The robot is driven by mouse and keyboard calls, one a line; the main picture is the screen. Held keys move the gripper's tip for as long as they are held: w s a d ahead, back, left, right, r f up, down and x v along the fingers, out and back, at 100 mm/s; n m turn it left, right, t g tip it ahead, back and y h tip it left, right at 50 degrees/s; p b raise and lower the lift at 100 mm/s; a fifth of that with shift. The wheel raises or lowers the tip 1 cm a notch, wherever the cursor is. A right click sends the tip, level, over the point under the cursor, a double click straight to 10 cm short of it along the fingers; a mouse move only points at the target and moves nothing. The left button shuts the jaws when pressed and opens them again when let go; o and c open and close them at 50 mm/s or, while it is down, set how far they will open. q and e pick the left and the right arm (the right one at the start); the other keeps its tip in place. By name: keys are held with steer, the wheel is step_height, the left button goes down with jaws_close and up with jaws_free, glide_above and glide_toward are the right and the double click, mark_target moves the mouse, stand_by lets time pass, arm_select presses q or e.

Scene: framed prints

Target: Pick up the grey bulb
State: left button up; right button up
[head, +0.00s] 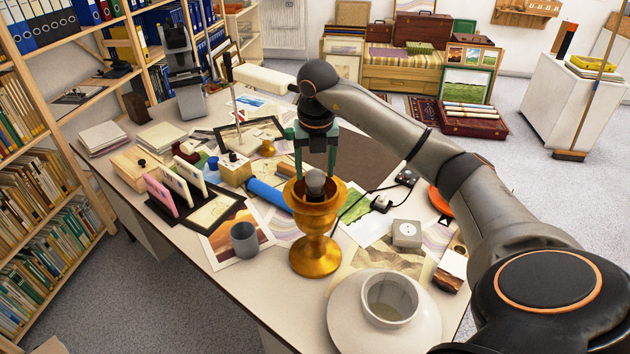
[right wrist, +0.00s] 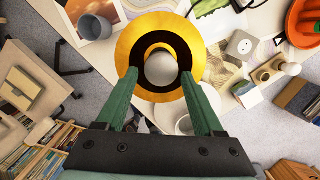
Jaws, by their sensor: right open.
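The grey bulb (head: 315,182) sits in the mouth of a gold goblet (head: 316,222) standing on the table. In the right wrist view the bulb (right wrist: 162,70) shows as a pale round shape inside the goblet's gold rim (right wrist: 130,45). My right gripper (head: 315,172) points down over the goblet, its green fingers open. In the right wrist view the fingertips (right wrist: 159,76) lie on either side of the bulb with gaps between; I cannot tell how deep they reach. The bulb's lower part is hidden in the goblet. My left gripper is not in view.
A grey cup (head: 244,240) and a blue roll (head: 268,194) lie left of the goblet. A white pot (head: 390,298) on a round plate stands at front right. Prints crowd the table.

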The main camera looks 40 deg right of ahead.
steer(key=shift+w+d+f+p, duration=0.15)
steer(key=shift+d+f, duration=0.05)
steer(key=shift+f, duration=0.75)
steer(key=shift+w+d+f+p, duration=0.15)
steer(key=shift+f, duration=0.75)
jaws_close()
